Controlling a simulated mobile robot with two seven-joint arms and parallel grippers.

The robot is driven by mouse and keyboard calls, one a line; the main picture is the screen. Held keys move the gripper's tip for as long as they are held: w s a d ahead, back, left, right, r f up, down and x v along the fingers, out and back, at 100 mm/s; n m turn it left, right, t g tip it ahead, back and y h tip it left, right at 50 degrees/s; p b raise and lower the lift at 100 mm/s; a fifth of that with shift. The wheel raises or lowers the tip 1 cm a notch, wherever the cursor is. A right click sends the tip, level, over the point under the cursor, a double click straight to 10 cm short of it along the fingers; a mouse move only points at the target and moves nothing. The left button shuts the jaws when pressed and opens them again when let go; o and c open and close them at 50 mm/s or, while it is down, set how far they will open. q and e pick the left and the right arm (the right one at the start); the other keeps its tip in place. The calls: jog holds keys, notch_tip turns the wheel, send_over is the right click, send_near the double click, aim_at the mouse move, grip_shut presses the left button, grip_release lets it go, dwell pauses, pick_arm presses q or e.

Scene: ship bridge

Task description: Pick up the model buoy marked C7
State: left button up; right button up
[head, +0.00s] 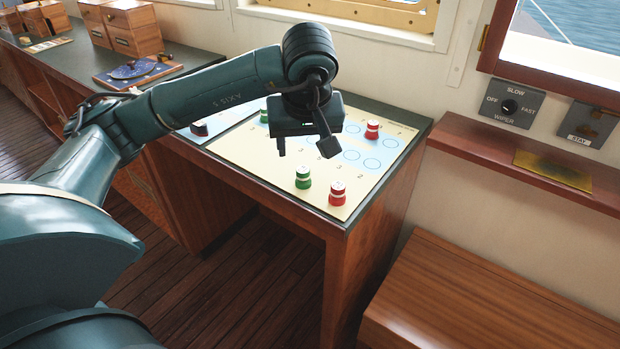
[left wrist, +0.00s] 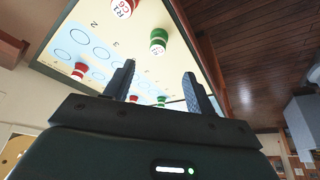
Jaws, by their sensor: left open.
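Several small red and green model buoys stand on a pale chart board (head: 240,160) on the table. In the head view a green buoy (head: 303,177) and a red buoy (head: 337,193) are near the front corner. Another red buoy (head: 372,129) is farther back, and a green one (head: 264,116) is partly behind my arm. I cannot read C7 on any buoy; a red buoy (left wrist: 122,7) in the left wrist view seems to read C6. My left gripper (head: 305,148) is open and empty above the board, its jaws also in the left wrist view (left wrist: 159,70). My right gripper is out of view.
The board has blue circles and numbers. A dark piece (head: 199,128) stands at its left part. A wooden bench (head: 490,300) and a wall ledge (head: 520,165) flank the table on the right. A blue chart tray (head: 135,72) lies on the left counter.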

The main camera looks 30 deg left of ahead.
aim_at(303, 170)
pick_arm(q)
jog(key=x, duration=0.5)
jog(key=p+x, duration=0.1)
jog(key=x, duration=0.4)
jog(key=shift+w+d+f, duration=0.15)
jog(key=shift+w+f, duration=0.1)
jog(key=shift+f, duration=0.05)
jog(key=shift+c, duration=0.3)
jog(key=c, duration=1)
